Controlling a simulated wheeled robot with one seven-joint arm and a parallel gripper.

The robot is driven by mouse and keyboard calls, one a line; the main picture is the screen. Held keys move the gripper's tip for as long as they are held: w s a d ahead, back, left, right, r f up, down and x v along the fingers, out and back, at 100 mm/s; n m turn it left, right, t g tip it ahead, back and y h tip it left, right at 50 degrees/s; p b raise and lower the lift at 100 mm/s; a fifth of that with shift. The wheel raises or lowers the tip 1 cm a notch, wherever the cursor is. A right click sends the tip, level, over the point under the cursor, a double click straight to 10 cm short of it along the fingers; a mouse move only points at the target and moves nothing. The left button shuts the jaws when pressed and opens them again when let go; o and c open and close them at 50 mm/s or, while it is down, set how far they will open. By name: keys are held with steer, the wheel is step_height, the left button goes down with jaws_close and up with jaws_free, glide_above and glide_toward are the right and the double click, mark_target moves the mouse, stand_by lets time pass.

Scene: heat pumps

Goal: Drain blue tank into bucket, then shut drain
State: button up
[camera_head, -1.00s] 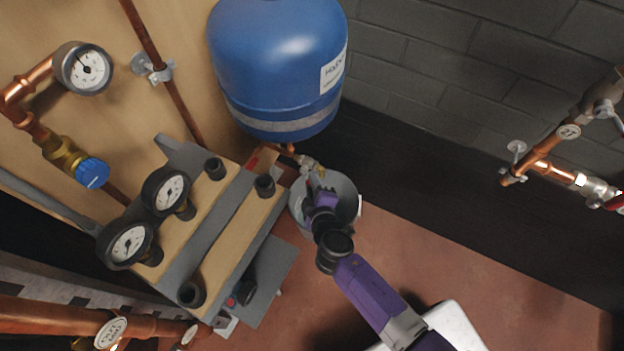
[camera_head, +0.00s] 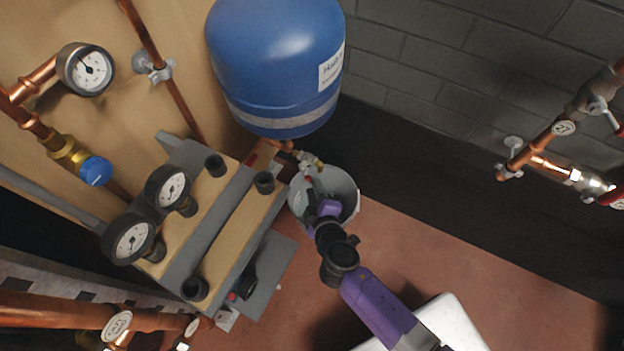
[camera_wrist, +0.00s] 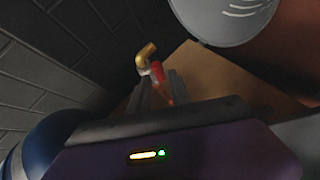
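The blue tank (camera_head: 275,60) hangs against the panel in the head view, and its edge shows at the lower left of the wrist view (camera_wrist: 42,145). Its drain valve (camera_head: 308,162) sits below it, over the grey bucket (camera_head: 346,188) on the floor. In the wrist view the valve has a brass outlet (camera_wrist: 146,54) and a red handle (camera_wrist: 161,82). My gripper (camera_wrist: 160,82) is open, its two dark fingers on either side of the red handle, with a gap visible on the left. Contact on the right is unclear. The bucket's rim (camera_wrist: 222,40) is at the top right there.
A grey and tan manifold unit (camera_head: 215,225) with black ports and gauges stands left of the bucket. Copper pipes and a red-handled valve (camera_head: 590,182) run along the right wall. Red-brown floor (camera_head: 430,240) is clear right of the bucket.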

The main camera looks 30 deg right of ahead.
steer(key=shift+v, duration=1.55)
